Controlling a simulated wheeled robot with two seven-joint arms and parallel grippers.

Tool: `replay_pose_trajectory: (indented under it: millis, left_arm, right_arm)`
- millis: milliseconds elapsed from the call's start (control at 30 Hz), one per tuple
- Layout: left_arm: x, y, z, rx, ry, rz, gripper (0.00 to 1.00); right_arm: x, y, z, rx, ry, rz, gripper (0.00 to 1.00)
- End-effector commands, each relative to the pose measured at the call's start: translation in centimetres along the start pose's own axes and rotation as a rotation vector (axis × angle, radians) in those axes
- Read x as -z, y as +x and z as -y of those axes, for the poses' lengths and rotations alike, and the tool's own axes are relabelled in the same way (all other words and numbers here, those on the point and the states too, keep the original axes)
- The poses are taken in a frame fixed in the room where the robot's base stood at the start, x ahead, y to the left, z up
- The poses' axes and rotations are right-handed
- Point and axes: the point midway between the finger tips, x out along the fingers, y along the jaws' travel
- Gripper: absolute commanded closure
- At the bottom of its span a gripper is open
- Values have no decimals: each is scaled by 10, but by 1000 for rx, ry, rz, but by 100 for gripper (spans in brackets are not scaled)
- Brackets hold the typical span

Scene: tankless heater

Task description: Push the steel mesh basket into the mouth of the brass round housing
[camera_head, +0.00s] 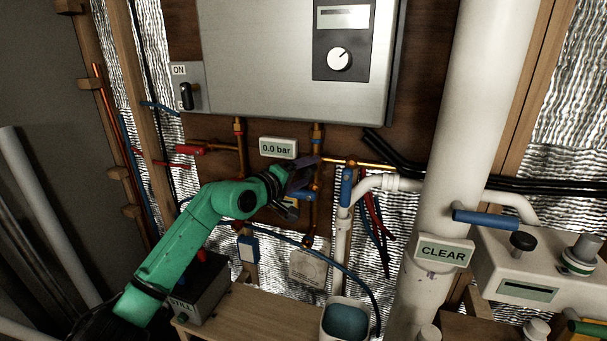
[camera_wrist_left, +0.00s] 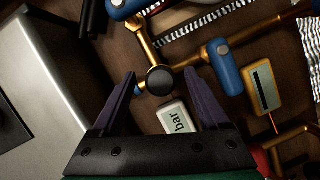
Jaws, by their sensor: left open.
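My left gripper (camera_head: 299,190) is open among the brass pipes below the heater. In the left wrist view its two dark purple fingers (camera_wrist_left: 163,78) point at a dark round end (camera_wrist_left: 160,80) on a brass fitting (camera_wrist_left: 146,44). The round end appears between the fingertips; I cannot tell whether they touch it. This may be the brass round housing, with its mouth or the mesh basket facing the camera, but I cannot tell. I cannot make out the steel mesh basket for certain in either view. My right gripper is not in view.
The heater (camera_head: 280,60) hangs above the gripper. A "0.0 bar" display (camera_head: 278,148) sits just left of it. Blue-handled valves (camera_head: 347,187) and a thick white pipe (camera_head: 470,110) are to the right.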

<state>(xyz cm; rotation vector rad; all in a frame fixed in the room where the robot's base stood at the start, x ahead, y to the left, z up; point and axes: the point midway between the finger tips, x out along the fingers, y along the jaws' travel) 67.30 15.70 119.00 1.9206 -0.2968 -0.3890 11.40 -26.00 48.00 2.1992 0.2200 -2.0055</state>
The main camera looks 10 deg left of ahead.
Motion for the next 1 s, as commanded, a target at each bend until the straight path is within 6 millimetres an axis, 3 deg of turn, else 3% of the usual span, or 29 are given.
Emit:
replay_pose_trajectory:
  millis: [133, 233, 500, 633, 800, 1000]
  left_arm:
    - [1, -9, 2, -2, 1, -3, 22]
    - [-1, -27, 5, 0, 6, -2, 22]
    - [-2, -104, 10, 2, 8, -5, 22]
    - [-1, -132, 8, 2, 4, -4, 22]
    - [-1, -146, 1, -1, 2, 0, 22]
    - [0, -146, -1, -2, 0, 0, 22]
  right_arm:
    - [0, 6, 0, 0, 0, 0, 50]
    - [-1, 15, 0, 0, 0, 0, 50]
    - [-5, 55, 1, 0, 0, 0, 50]
    - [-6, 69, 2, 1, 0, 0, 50]
    - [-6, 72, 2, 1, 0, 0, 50]
    - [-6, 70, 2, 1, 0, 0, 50]
